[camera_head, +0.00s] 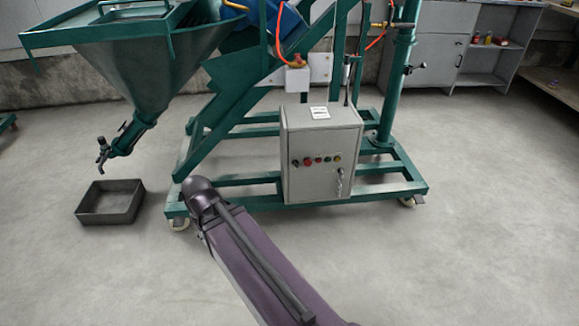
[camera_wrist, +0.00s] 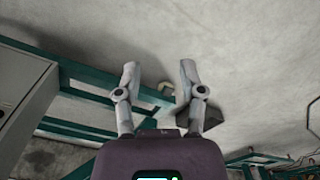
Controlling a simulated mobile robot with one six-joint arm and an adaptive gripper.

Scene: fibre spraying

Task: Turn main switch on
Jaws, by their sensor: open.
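The grey control box (camera_head: 315,160) stands on the green machine frame in the head view. Its front has a row of small buttons (camera_head: 315,160), red, green and yellowish, with a small silver handle or key-like part (camera_head: 339,183) below them at the right. I cannot tell which of these is the main switch. My gripper (camera_wrist: 158,68) shows in the wrist view with its two fingers apart and nothing between them. Part of the box (camera_wrist: 22,95) is at the left edge of the wrist view, apart from the fingers; its buttons cannot be made out there. The head view does not show my gripper.
The green wheeled frame (camera_head: 240,204) surrounds the box's base. A hopper (camera_head: 150,60) hangs at the upper left, above a dark open tray (camera_head: 110,202) on the floor. A grey cabinet (camera_head: 425,62) stands at the back. The floor at the right is clear.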

